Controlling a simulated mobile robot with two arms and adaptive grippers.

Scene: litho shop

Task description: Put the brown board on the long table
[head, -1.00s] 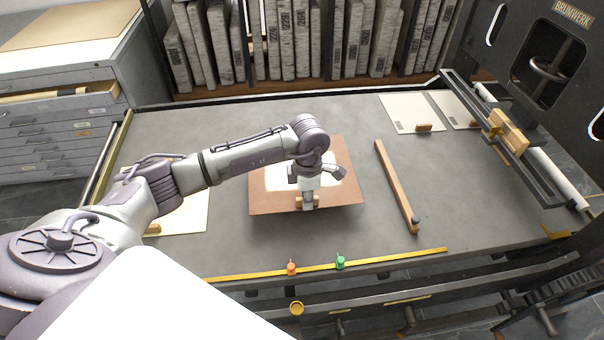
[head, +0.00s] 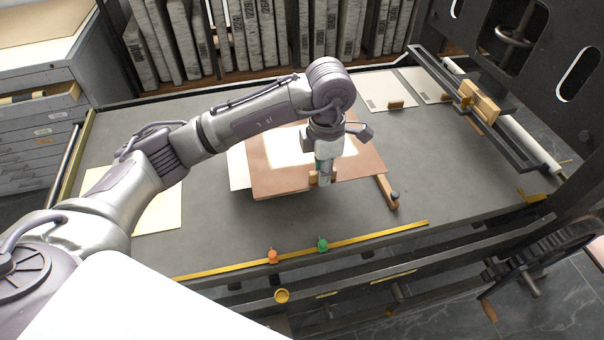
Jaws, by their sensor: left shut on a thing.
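The brown board (head: 280,180) has a pale panel in its middle and a small wooden grip near its front edge. My left gripper (head: 323,178) is shut on that grip from above. The board is held above the grey press bed (head: 245,225), slightly tilted, and covers part of a pale sheet (head: 239,168) and part of a wooden bar (head: 389,193). My wrist and forearm hide part of the board. I cannot pick out a separate long table in this view. My right gripper is not in view.
A cream sheet (head: 160,210) lies at the bed's left, and pale boards (head: 380,88) lie at the back right. Orange (head: 272,256) and green (head: 323,244) knobs stand at the front edge. Stone slabs fill the rear rack; a drawer cabinet (head: 40,135) stands at left, black press frame at right.

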